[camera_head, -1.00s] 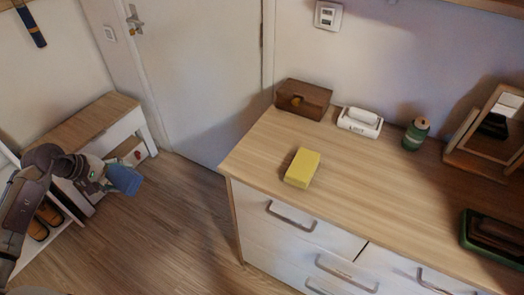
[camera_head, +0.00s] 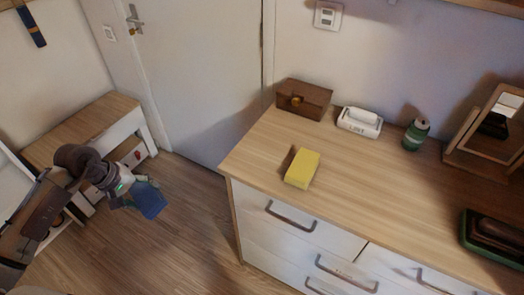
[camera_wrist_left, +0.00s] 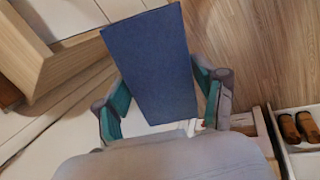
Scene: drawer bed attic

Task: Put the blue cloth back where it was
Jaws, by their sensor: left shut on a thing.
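The blue cloth (camera_head: 150,200) is a flat dark blue piece at the end of my left arm in the head view. My left gripper (camera_head: 130,198) is shut on it and holds it in the air over the wooden floor, left of the dresser. In the left wrist view the cloth (camera_wrist_left: 150,65) stretches out stiffly between the two green-and-grey fingers of my left gripper (camera_wrist_left: 163,108). My right gripper is not in view.
The dresser (camera_head: 375,185) bears a yellow sponge-like block (camera_head: 302,168), a wooden box (camera_head: 303,99), a white holder (camera_head: 359,122), a green bottle (camera_head: 416,134) and a mirror (camera_head: 490,125). A wooden bench (camera_head: 85,128) stands at left by the closed door (camera_head: 205,75). Shoes (camera_wrist_left: 288,128) lie on a low rack.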

